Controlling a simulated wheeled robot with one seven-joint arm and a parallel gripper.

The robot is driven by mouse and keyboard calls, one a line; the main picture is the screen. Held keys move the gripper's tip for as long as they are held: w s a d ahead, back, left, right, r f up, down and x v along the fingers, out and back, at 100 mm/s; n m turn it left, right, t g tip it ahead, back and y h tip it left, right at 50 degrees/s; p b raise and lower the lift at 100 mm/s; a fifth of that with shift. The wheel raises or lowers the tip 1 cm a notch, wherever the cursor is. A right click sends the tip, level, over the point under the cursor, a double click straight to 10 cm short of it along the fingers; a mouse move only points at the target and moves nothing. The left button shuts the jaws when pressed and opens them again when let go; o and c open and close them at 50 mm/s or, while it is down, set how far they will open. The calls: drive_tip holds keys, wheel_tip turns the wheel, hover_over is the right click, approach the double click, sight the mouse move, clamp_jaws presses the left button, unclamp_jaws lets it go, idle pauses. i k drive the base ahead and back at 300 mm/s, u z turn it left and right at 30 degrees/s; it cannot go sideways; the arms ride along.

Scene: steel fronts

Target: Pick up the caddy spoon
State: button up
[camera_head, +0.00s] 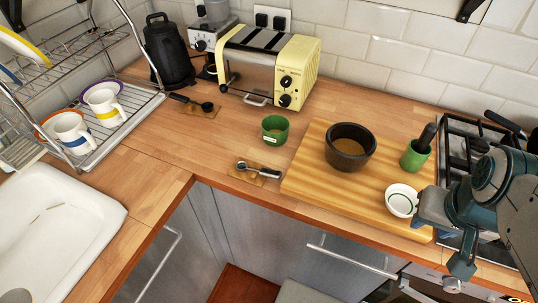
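Two spoon-like tools lie on small brown mats, and I cannot tell for sure which is the caddy spoon. A small one with a pale, shiny part and a dark end (262,170) lies on the front mat (243,174), near the counter's front edge. My gripper (440,245) is at the far right, over the right front corner of the cutting board. Its fingers look apart with nothing between them. It is well away from both tools.
A green cup (274,130) stands behind the front mat. The cutting board (310,175) bears a dark bowl (350,147), a white bowl (402,201) and a green mortar (415,156). A yellow toaster (268,62) stands behind; a sink (55,230) and dish rack (120,125) are left.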

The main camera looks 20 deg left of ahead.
sight(241, 166)
drive_tip(key=k, duration=1.1)
drive_tip(key=u, duration=0.5)
drive_tip(key=i, duration=0.5)
drive_tip(key=u, duration=0.6)
drive_tip(key=i, duration=0.55)
drive_tip(key=z, duration=0.3)
